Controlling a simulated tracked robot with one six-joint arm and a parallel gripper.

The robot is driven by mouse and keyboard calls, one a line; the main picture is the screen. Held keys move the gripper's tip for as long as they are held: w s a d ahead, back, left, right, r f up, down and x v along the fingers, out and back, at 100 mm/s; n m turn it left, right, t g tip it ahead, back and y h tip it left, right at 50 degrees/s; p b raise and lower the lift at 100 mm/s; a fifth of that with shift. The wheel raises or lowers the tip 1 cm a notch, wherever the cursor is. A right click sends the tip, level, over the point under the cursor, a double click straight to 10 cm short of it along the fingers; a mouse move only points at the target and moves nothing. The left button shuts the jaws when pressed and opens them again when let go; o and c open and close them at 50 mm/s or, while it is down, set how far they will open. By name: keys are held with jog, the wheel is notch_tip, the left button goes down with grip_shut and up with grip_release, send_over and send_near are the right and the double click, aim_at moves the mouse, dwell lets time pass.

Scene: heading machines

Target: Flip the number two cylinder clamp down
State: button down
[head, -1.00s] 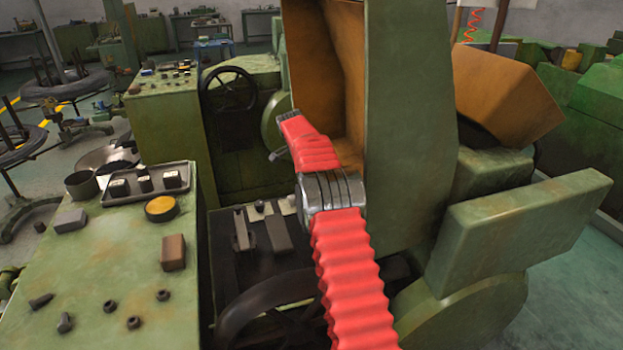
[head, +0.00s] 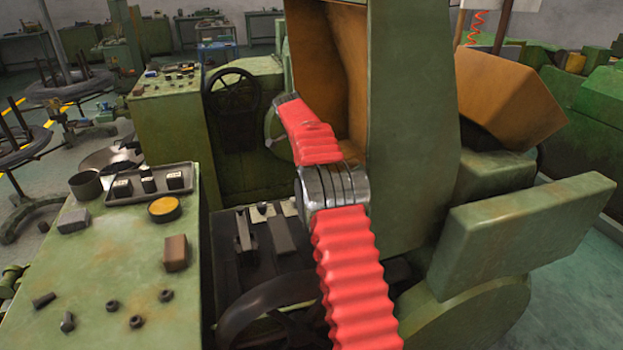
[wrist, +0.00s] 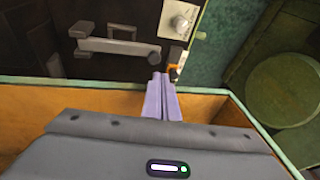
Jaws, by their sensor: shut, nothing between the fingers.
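My gripper shows in the wrist view as two pale purple fingers (wrist: 158,77), closed together with nothing between them. I cannot tell which part is the number two clamp. In the head view, my red-sleeved arm hides the gripper.
Metal clamp-like blocks (head: 244,232) sit on the dark machine bed in the head view. A green cabinet top (head: 105,255) at left holds a tray, a yellow-topped button and loose bolts. A tall green guard (head: 412,130) with an orange inside stands close beside my arm.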

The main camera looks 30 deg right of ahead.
jog(key=v, duration=0.7)
dwell(0.5)
